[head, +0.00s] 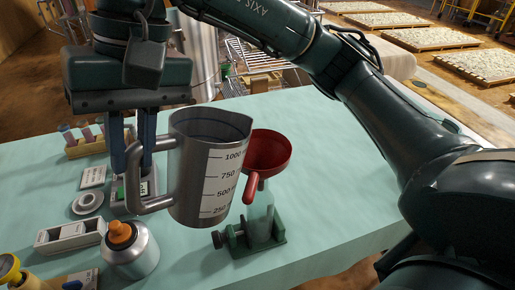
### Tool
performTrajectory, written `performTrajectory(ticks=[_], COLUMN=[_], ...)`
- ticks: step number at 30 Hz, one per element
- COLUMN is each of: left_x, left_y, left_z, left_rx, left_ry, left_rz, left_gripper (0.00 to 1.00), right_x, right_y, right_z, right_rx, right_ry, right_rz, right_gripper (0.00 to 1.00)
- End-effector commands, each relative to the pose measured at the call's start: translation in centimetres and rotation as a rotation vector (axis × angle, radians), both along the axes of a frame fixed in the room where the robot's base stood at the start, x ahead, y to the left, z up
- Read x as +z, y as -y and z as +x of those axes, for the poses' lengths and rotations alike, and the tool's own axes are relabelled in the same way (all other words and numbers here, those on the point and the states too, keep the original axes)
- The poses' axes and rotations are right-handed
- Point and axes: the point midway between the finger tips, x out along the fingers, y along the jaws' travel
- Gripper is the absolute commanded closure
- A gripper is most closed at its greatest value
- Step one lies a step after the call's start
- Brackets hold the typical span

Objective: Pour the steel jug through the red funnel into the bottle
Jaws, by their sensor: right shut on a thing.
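The steel jug (190,170) has a printed scale on its side and is nearly upright, leaning slightly. My right gripper (134,168) is shut on its handle at the jug's left side. The jug's inside looks grey, and I cannot tell how full it is. The red funnel (268,149) is right of the jug and partly hidden behind it. The clear bottle (261,224) stands below the funnel in a green clamp (268,245). The jug hides part of the bottle, and I cannot tell whether the funnel's stem is in its neck. My left gripper is not in view.
A steel can with an orange cap (130,250) stands in front of the jug. A white box (70,237), a white ring (88,202) and a rack of vials (95,140) lie at left. The pale green table (335,190) is clear right of the clamp.

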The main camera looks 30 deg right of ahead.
Motion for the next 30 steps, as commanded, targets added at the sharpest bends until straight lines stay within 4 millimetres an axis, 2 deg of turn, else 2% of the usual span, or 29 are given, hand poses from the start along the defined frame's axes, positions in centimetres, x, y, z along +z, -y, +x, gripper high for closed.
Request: performTrajectory(ticks=[3,4,9,16,21,30], left_x=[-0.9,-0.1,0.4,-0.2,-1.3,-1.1], left_y=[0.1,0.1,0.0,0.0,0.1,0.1], left_z=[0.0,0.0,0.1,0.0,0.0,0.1], left_rx=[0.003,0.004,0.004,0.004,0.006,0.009], left_ry=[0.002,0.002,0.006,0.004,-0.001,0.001], left_rz=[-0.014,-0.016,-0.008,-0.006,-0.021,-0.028], left_gripper=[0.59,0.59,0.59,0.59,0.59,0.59], right_x=[-2.3,-0.9,2.2,5.9,7.9,8.4], right_y=[0.1,0.5,2.0,3.9,6.3,6.3], right_z=[0.0,0.2,0.4,0.7,1.1,1.0], right_rx=[-0.001,-0.007,-0.009,-0.006,-0.008,0.001], right_ry=[-0.001,-0.007,-0.036,-0.076,-0.104,-0.108], right_rz=[0.001,0.045,0.236,0.489,0.674,0.691], right_gripper=[1.0,1.0,1.0,1.0,1.0,1.0])
